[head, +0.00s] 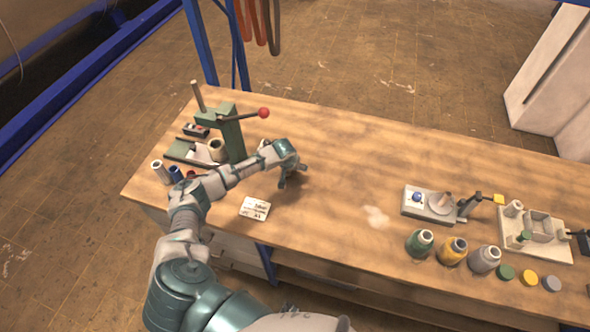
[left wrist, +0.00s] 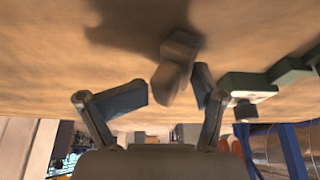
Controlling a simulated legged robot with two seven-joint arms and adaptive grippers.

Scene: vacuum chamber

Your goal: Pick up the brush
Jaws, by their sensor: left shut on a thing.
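My left arm reaches over the wooden workbench, with its gripper (head: 291,176) low above the top, right of the green press. In the left wrist view the two fingers of the left gripper (left wrist: 172,96) are on either side of a greyish-beige, blocky object, which I take to be the brush (left wrist: 176,62). The gripper is shut on it. Its shadow falls on the bench top close by. In the head view the brush is hidden or too small to make out by the gripper. My right gripper is in neither view.
The green press (head: 232,135) with a red-knobbed lever stands left of the gripper. A white card (head: 255,208) lies near the front edge. Several thread spools (head: 453,250) and a small device (head: 430,205) stand on the right. The middle of the workbench (head: 340,165) is clear.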

